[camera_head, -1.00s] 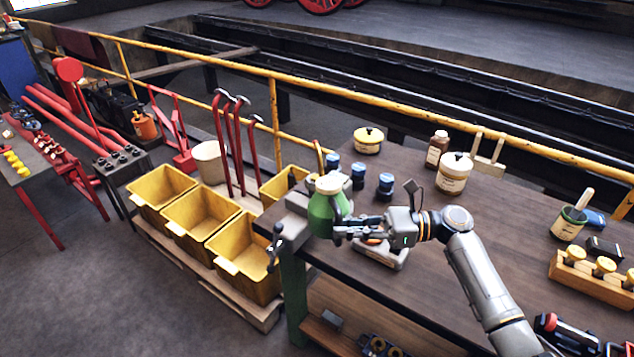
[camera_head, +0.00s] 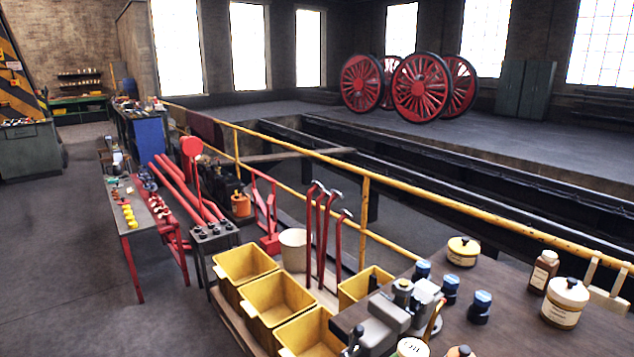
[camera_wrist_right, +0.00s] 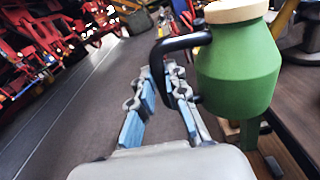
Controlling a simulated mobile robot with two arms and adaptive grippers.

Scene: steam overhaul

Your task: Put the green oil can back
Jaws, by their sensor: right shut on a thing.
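The green oil can (camera_wrist_right: 240,68), with a pale round top and a black loop handle, fills the upper right of the right wrist view. My right gripper (camera_wrist_right: 160,88) is shut on the can's black handle, with the can's body to the right of the fingers. The can's underside is not clear. In the head view, a cream round top with dark lettering (camera_head: 412,347) shows at the bottom edge and appears to be the can's top. Neither gripper shows in the head view now.
A grey vise (camera_head: 385,318) sits on the bench corner. Yellow bins (camera_head: 278,300) and a yellow railing (camera_head: 365,215) lie beyond.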

